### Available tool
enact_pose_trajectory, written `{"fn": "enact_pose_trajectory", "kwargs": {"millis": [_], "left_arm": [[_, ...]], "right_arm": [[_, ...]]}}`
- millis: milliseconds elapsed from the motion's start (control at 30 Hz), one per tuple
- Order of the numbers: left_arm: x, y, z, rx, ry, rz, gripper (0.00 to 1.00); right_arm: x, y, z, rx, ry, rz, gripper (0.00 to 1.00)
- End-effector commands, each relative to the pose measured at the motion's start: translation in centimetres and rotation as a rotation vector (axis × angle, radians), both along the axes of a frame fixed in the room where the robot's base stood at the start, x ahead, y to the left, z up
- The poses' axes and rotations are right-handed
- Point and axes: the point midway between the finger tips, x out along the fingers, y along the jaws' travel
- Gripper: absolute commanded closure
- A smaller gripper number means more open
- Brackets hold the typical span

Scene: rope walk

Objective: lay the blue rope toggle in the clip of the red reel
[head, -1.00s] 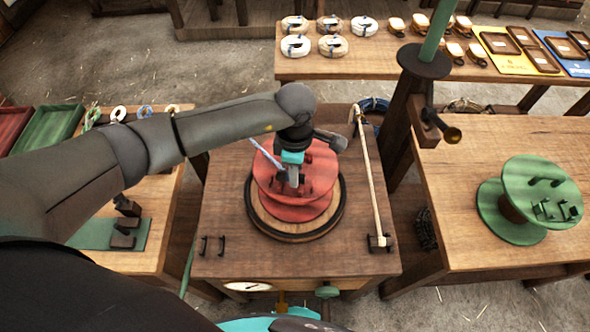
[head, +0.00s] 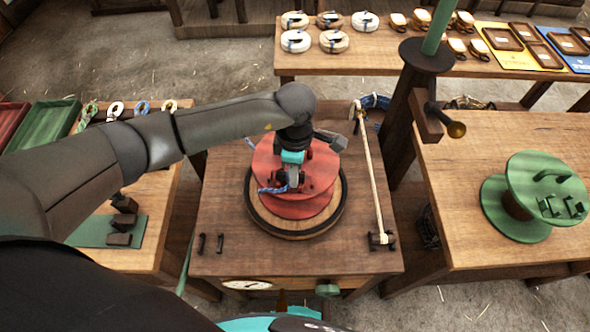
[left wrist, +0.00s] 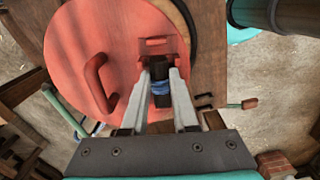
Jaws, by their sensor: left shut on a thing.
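The red reel (head: 318,165) lies on a round wooden turntable (head: 305,226) in the middle of the centre table. My left gripper (head: 291,182) points down over the near part of the reel's upper disc. It is shut on the blue rope toggle (head: 272,189), whose blue shows at the gripper's left. In the left wrist view the blue toggle (left wrist: 160,88) shows between the fingers, close to a dark piece. A red clip-like part (left wrist: 152,60) lies right at the fingertips; I cannot tell whether the toggle sits in it. My right gripper is not in view.
A pole with a cord (head: 370,180) stands along the table's right side. A green reel (head: 548,185) lies on the right table. A dark post (head: 405,100) stands between the tables. A red curved handle (left wrist: 95,80) rises from the reel's disc.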

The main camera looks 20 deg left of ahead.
Motion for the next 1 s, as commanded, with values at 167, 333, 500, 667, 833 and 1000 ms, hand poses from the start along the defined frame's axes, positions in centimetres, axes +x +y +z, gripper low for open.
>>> {"fn": "enact_pose_trajectory", "kwargs": {"millis": [167,333,500,667,833,1000], "left_arm": [[0.02,0.01,-0.33,0.0,0.0,0.0,1.0],[0.02,0.01,-0.58,0.0,0.0,0.0,1.0],[0.01,0.01,-0.49,0.0,0.0,0.0,0.53],[0.01,0.01,-0.5,0.0,0.0,0.0,0.38],[0.0,0.01,-0.51,0.0,0.0,0.0,0.38],[0.01,0.01,-0.11,0.0,0.0,0.0,0.38]], "right_arm": [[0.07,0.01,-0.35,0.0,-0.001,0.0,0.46],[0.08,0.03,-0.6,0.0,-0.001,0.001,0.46],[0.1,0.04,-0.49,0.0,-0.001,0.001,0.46],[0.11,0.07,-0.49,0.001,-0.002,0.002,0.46],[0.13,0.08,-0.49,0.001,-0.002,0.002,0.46],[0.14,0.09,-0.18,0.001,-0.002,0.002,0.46]]}}
